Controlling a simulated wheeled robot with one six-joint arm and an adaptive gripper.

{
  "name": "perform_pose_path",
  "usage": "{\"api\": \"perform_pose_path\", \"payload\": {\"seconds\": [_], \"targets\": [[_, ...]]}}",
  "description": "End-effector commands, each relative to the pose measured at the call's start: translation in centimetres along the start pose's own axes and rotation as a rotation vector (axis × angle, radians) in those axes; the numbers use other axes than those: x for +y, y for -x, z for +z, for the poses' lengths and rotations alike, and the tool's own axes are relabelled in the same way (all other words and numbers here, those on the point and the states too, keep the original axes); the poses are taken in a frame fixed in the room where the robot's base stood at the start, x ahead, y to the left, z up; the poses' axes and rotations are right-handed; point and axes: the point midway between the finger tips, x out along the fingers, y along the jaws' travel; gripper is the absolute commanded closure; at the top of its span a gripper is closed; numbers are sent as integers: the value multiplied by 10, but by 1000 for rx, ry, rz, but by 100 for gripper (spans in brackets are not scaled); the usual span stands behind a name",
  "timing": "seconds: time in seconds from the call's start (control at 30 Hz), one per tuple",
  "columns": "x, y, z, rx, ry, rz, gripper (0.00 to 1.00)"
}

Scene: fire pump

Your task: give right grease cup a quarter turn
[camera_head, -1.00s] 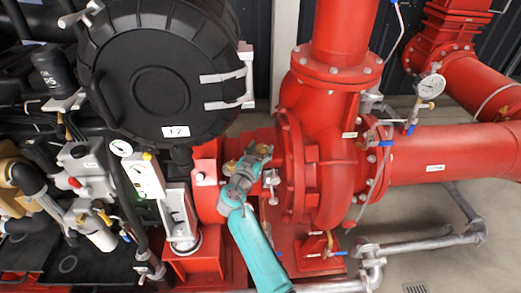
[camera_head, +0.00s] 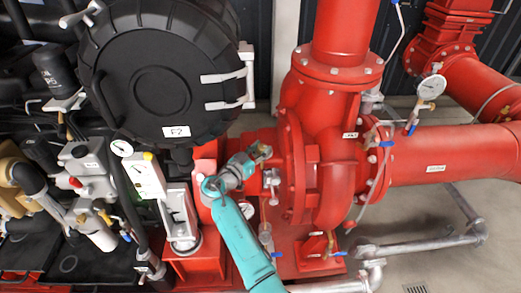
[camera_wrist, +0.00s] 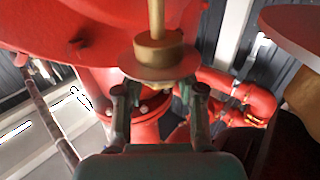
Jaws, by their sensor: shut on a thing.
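The right grease cup (camera_wrist: 158,50) is a brass piece with a round flange and a stem, at the top middle of the wrist view. My gripper (camera_wrist: 160,88) has one finger on each side of it, shut on its lower part under the flange. The exact contact is partly hidden by the flange. In the head view my gripper (camera_head: 260,154) is at the brass cup on the red pump base, between the black round housing and the red pump casing. A second brass piece (camera_wrist: 305,97) under a pale disc shows at the right edge of the wrist view.
The red pump casing (camera_head: 334,180) stands close on the right of my gripper. The black round housing (camera_head: 160,92) is above left, with a white gauge panel (camera_head: 148,176) below it. A small grey fitting (camera_head: 271,178) sits just below the gripper.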

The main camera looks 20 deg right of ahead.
Motion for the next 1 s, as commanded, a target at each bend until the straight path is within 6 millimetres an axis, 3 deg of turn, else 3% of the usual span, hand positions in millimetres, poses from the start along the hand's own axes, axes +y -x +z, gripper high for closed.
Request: {"api": "perform_pose_path", "payload": {"seconds": [0.13, 0.17, 0.23, 0.27, 0.67, 1.0], "targets": [[0, 0, 1, -1, 0, -1, 96], [0, 0, 1, -1, 0, -1, 57], [0, 0, 1, -1, 0, -1, 39], [0, 0, 1, -1, 0, -1, 36], [0, 7, 1, 0, 1, -3, 36], [-1, 67, 1, 0, 1, -5, 36]]}}
